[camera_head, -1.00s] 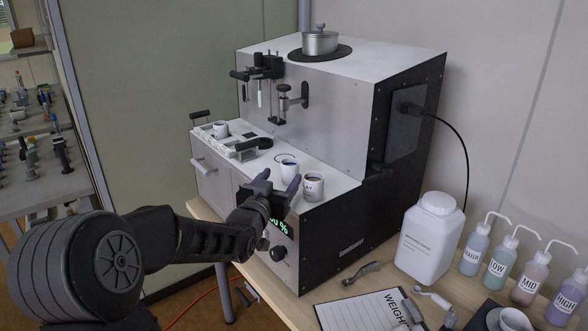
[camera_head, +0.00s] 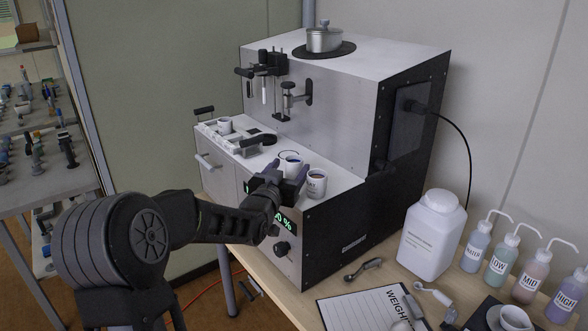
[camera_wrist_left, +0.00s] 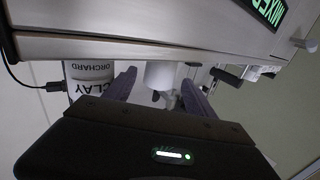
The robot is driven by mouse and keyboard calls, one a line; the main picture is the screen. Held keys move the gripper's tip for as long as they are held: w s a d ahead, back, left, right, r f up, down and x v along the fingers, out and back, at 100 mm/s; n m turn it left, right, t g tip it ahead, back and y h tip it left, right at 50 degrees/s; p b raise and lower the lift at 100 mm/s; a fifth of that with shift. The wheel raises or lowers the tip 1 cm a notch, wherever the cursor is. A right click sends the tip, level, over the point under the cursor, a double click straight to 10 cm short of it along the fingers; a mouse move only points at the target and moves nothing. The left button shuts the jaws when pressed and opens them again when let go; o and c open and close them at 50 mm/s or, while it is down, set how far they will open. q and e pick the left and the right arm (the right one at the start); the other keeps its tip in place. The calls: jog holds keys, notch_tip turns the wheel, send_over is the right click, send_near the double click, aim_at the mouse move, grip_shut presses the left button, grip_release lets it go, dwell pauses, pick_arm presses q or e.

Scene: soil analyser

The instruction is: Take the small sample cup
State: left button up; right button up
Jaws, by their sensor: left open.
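A small white cup (camera_head: 290,165) stands on the front ledge of the analyser (camera_head: 325,110). My left gripper (camera_head: 286,174) is open at the cup, its fingers spread to either side. In the left wrist view the white cup (camera_wrist_left: 160,74) shows between the two fingers (camera_wrist_left: 160,92), with gaps on both sides. A larger labelled cup (camera_head: 316,184) stands just to the right; in the left wrist view its label reads CLAY ORCHARD (camera_wrist_left: 92,82). Another small white cup (camera_head: 224,124) sits in the tray at the ledge's left end. My right gripper is not in view.
A black-handled tool (camera_head: 258,141) lies on the ledge behind the cups. A metal pot (camera_head: 323,40) is on top of the analyser. On the table are a white jug (camera_head: 432,238), several wash bottles (camera_head: 508,252), a clipboard (camera_head: 350,312) and a spoon-like tool (camera_head: 362,268).

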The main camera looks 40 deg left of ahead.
aim_at(291, 167)
pick_arm(q)
jog(key=p+x, duration=0.1)
jog(key=x, duration=0.3)
jog(key=shift+d, duration=0.1)
dwell(0.4)
grip_shut()
dwell(0.5)
